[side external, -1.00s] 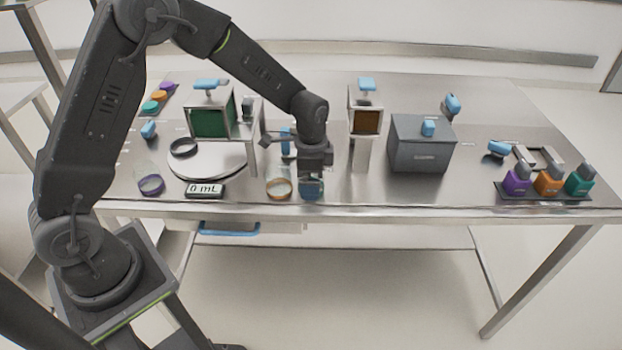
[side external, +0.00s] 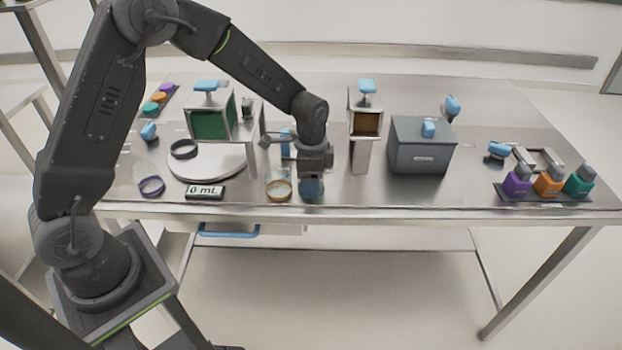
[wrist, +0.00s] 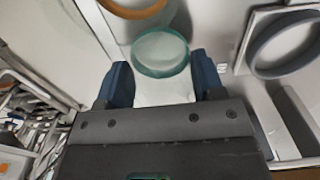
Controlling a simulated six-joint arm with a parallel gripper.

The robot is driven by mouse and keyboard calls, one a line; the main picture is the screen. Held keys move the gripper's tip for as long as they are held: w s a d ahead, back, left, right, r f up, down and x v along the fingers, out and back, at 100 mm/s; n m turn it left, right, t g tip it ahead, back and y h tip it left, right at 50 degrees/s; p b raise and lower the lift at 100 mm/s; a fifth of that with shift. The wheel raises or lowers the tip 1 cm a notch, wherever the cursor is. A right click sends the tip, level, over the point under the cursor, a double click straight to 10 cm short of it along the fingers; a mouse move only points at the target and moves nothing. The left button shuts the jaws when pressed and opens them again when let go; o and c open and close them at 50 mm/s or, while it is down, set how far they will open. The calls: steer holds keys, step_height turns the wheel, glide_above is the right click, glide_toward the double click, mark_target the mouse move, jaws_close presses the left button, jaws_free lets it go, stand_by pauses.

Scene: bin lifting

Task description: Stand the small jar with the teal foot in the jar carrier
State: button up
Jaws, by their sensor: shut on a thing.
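My gripper (side external: 312,188) is low at the front edge of the steel table, just right of the orange-footed jar. In the wrist view its two blue fingertips (wrist: 160,80) are shut on a clear small jar with a teal foot (wrist: 160,73); the teal ring shows between and just beyond them. The fingers mostly hide this jar in the side view. I cannot tell whether it still touches the table. A grey open frame (side external: 540,156) at the far right may be the jar carrier; I cannot be sure.
A jar with an orange foot (side external: 279,188) stands close on the left, and a purple-footed jar (side external: 151,185) farther left. A "0 mL" display (side external: 205,191) lies between them. A grey lidded box (side external: 421,150) and a rack of coloured bottles (side external: 548,183) are on the right.

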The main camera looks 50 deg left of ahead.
steer(key=r, duration=0.9)
steer(key=shift+w+a+r, duration=0.15)
steer(key=shift+w, duration=0.1)
steer(key=w+a+f, duration=0.1)
steer(key=w+a, duration=0.6)
steer(key=w, duration=0.2)
steer(key=shift+a+f, duration=0.25)
steer(key=shift+f, duration=1.05)
steer(key=shift+a+f, duration=0.25)
steer(key=shift+f, duration=1.05)
steer(key=shift+f, duration=1)
steer(key=o, duration=1.2)
step_height(320, 180, up, 8)
stand_by(0.4)
